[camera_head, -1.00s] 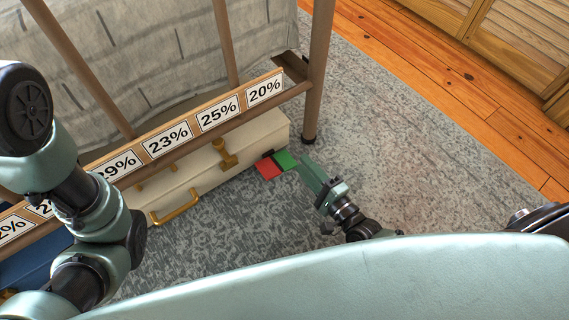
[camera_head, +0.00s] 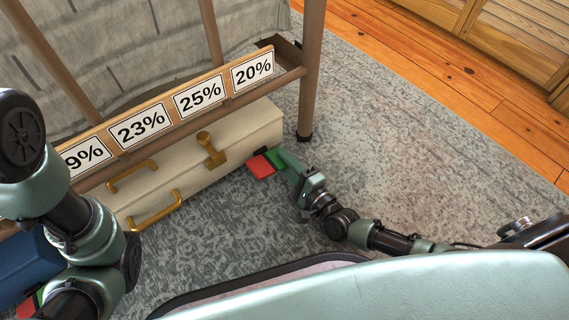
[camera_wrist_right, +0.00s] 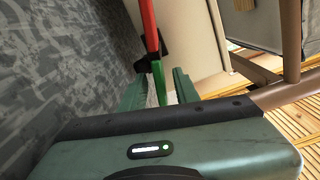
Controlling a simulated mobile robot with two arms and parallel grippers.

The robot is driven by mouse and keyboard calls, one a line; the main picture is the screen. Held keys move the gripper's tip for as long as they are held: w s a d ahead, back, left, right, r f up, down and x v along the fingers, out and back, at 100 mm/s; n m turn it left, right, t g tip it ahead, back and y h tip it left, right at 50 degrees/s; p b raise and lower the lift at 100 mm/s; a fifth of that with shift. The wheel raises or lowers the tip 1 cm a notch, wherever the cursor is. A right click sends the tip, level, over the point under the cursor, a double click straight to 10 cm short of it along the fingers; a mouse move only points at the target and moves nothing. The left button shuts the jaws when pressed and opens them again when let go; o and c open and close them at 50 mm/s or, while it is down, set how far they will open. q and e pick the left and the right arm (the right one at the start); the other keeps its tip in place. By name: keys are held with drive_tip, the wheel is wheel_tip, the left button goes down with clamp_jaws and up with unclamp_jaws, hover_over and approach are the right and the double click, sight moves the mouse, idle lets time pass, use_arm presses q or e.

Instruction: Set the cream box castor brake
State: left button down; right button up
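The cream box (camera_head: 250,131) sits on the rug under the bed's side rail, with brass handles and a brass latch facing me. Its castor brake, a pedal with a red half (camera_head: 260,166) and a green half (camera_head: 278,157), sticks out low at its right end. My right gripper (camera_head: 288,160) is at the green half. In the right wrist view the green half (camera_wrist_right: 158,80) stands between my two fingers (camera_wrist_right: 160,92), with a gap visible beside it. The red half (camera_wrist_right: 149,25) lies beyond the fingertips. My left arm is at the left; its gripper is out of sight.
A blue box (camera_head: 25,268) stands at the lower left, with a red and green pedal partly showing near it. The bed leg (camera_head: 311,80) rises just behind the brake. Percentage labels line the rail above the box. The rug (camera_head: 400,150) at right is clear.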

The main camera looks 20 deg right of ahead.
drive_tip(key=shift+w, duration=0.1)
clamp_jaws()
wheel_tip(320, 180, up, 2)
drive_tip(key=n+p, duration=0.4)
drive_tip(key=shift+p, duration=0.35)
drive_tip(key=shift+n, duration=0.6)
drive_tip(key=shift+f, duration=0.1)
unclamp_jaws()
